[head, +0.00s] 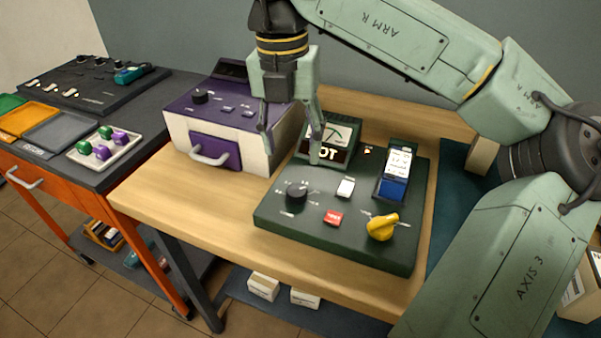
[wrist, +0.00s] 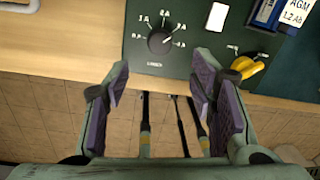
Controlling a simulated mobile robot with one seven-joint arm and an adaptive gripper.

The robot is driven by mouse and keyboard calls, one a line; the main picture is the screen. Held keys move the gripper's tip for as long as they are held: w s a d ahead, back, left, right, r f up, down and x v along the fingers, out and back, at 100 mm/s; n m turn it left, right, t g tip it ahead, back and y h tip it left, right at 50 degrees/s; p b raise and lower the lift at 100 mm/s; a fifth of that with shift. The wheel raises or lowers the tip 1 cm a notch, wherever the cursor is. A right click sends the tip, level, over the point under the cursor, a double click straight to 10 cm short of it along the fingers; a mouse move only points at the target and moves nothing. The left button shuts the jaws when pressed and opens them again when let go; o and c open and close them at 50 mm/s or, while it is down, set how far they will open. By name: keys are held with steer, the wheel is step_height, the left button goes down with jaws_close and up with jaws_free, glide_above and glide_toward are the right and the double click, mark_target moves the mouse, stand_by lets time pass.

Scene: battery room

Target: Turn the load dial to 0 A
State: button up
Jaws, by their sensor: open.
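The load dial (head: 297,192) is a round black knob on the left part of a dark green tester panel (head: 335,245). In the wrist view the dial (wrist: 160,41) sits at the top centre, with white amp marks in an arc around its upper side. I cannot tell for sure which mark it points to. My gripper (head: 291,148) is open and empty above the panel's back left, apart from the dial. In the wrist view its two purple-padded fingers (wrist: 160,68) are spread, with the dial beyond the gap between their tips.
A purple-and-white box (head: 225,120) stands left. Bare wooden bench (head: 190,200) lies in front of it.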

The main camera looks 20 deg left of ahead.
mark_target(295, 191)
steer(key=f, duration=0.3)
steer(key=f+p, duration=0.1)
steer(key=f, duration=0.5)
steer(key=shift+d+f+p, duration=0.25)
steer(key=shift+f+p, duration=0.1)
steer(key=shift+c, duration=0.6)
steer(key=c, duration=1)
